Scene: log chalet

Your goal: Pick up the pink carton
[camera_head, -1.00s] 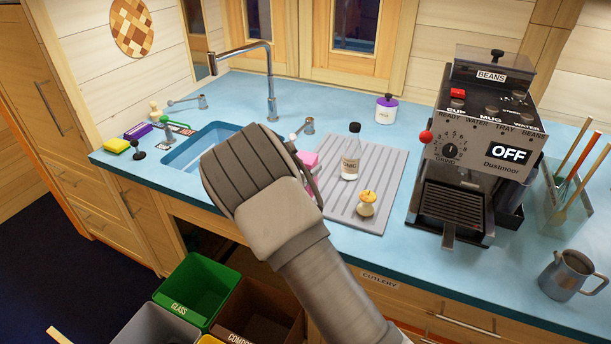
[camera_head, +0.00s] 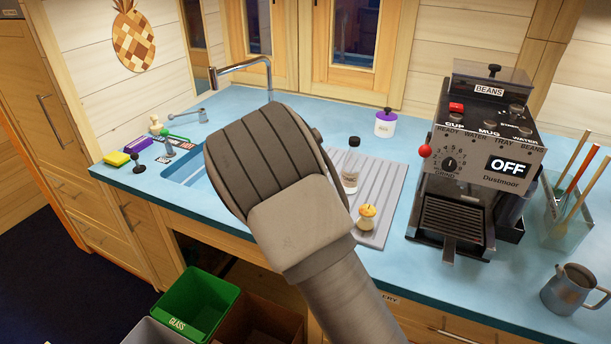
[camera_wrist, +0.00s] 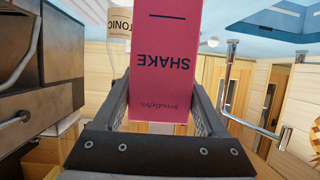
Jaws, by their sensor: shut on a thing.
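The pink carton (camera_wrist: 163,65), lettered SHAKE, fills the middle of the wrist view and appears upside down there. My gripper (camera_wrist: 163,100) is shut on it, with one dark finger along each side. In the head view my arm and wrist cover the carton and the fingers, so neither shows there. My wrist is above the counter between the sink and the draining board.
A tonic bottle (camera_head: 350,172) and an apple core (camera_head: 367,217) are on the grey draining board (camera_head: 395,190), close right of my wrist. A coffee machine (camera_head: 470,165) stands further right. The sink (camera_head: 187,168) is left. Bins, one green (camera_head: 200,292), stand below.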

